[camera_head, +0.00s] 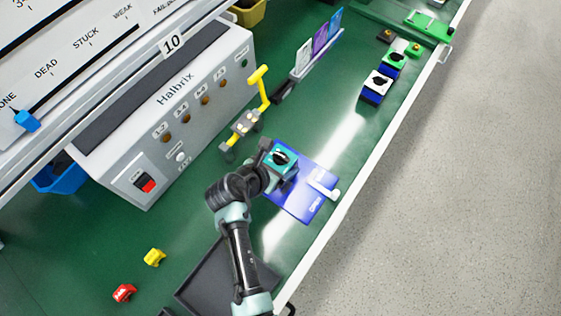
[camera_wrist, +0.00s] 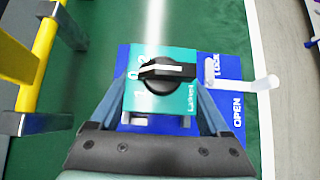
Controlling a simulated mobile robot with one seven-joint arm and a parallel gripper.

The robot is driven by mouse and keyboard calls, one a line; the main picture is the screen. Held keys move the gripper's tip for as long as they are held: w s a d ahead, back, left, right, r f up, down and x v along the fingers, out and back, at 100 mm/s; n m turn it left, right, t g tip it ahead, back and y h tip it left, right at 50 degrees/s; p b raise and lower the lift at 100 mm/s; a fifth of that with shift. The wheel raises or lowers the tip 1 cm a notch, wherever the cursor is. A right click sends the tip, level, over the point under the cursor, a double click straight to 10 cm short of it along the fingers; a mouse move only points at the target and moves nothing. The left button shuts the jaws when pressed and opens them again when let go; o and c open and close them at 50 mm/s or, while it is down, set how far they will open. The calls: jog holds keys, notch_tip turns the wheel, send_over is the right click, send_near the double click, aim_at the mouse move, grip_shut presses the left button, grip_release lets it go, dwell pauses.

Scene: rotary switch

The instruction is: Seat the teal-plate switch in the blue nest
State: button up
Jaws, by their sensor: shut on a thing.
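The teal-plate switch (camera_head: 282,158) has a black knob with a white pointer line. My gripper (camera_head: 271,166) is shut on its sides, and in the wrist view the fingers (camera_wrist: 162,108) flank the teal plate (camera_wrist: 130,97). The switch is upright over the blue nest (camera_head: 298,203), towards its far end in the head view. The nest's blue base also shows in the wrist view (camera_wrist: 222,118). Whether the switch is seated or just above is hidden by the gripper. A white lever (camera_wrist: 245,84) on the nest points right, between the words LOCK and OPEN.
A grey Halbrix box (camera_head: 175,100) stands left, with a yellow-handled clamp (camera_head: 260,88) between it and the nest. Blue and green switch pieces (camera_head: 377,86) stand farther back. A dark tray (camera_head: 220,285), a yellow piece (camera_head: 154,257) and a red piece (camera_head: 124,293) lie nearer.

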jog(key=shift+f, duration=0.1)
jog(key=o, duration=1.4)
jog(key=shift+o, duration=0.2)
